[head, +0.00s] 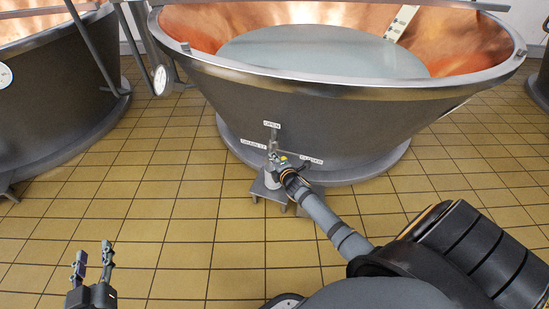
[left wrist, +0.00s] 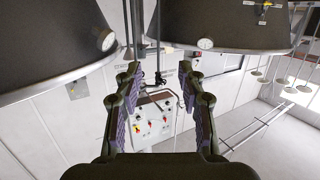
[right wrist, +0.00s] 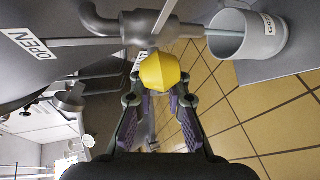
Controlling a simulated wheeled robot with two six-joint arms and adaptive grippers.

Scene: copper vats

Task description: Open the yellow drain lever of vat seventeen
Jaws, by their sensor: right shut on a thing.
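Vat seventeen (head: 400,110), a wide steel vat with a copper inside and pale liquid, fills the back of the head view. On its front are an OPEN label (head: 272,125), a drain label (head: 253,142) and a CLOSED label (head: 311,161). The yellow lever knob (right wrist: 160,72) is between my right fingertips in the right wrist view; only a little yellow shows in the head view (head: 283,157). My right gripper (head: 280,160) is shut on it. The OPEN label (right wrist: 30,42) also shows there. My left gripper (head: 92,250) is open and empty, low over the floor.
A grey pipe fitting (right wrist: 120,25) and a grey cup-like cylinder (right wrist: 262,35) are close to my right gripper. A small grey stand (head: 262,191) is below the drain. Another vat (head: 60,100) stands at left. The tiled floor (head: 170,220) between is clear.

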